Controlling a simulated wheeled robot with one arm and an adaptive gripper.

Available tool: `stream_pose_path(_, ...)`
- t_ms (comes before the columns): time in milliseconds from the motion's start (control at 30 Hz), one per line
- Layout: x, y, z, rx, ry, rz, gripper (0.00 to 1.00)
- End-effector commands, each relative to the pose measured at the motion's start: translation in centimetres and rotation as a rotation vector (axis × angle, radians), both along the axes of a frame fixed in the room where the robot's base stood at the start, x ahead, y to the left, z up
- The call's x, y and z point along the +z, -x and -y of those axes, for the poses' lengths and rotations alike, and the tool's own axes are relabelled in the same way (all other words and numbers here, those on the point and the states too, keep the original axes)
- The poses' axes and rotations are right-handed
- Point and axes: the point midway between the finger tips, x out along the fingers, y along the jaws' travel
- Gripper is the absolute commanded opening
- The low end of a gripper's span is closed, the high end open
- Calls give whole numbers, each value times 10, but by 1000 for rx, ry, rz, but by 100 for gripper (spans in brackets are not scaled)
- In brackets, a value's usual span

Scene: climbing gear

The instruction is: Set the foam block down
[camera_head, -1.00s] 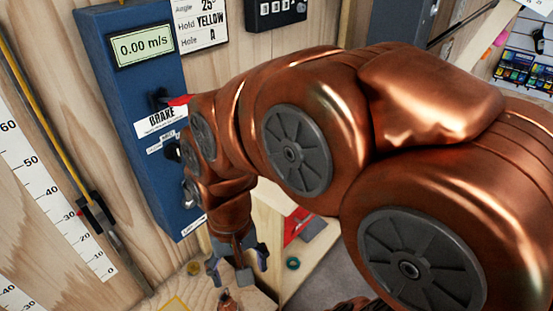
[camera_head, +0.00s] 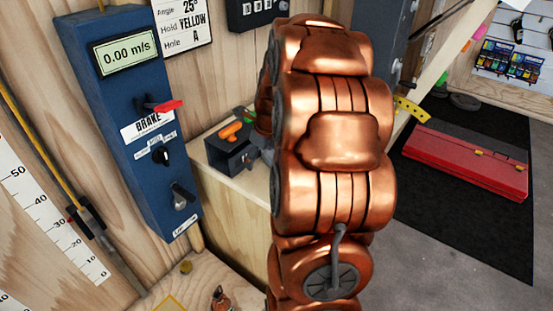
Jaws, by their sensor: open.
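My copper arm (camera_head: 335,150) stands across the middle of the view and hides much of what lies behind it. My gripper (camera_head: 264,152) shows only as a small grey part at the arm's left edge, beside a dark box on the wooden ledge; it is open, and its fingertips are mostly hidden. I cannot make out a foam block for certain. An orange piece (camera_head: 231,130) lies at the dark box (camera_head: 228,154), and a green piece shows just behind it; I cannot tell what either is made of.
The blue brake panel (camera_head: 125,110) with a red lever (camera_head: 168,106) stands at left, reading 0.00 m/s. The wooden ledge (camera_head: 235,205) runs below the box. A red case (camera_head: 465,160) lies on a black mat (camera_head: 500,225) at right. A small copper-coloured item (camera_head: 220,299) stands at bottom.

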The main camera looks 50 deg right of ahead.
Motion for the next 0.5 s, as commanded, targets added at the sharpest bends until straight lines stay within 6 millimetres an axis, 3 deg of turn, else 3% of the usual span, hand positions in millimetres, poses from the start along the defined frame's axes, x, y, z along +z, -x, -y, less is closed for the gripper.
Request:
stream_pose_path(33, -2, 1, 20, -104, -19, 14, 90)
stream_pose_path(200, -9, 3, 63, -357, -70, 58, 90)
stream_pose_path(333, -11, 3, 79, -445, -86, 78, 90)
stream_pose_path(500, -21, 0, 82, -465, -92, 79, 90)
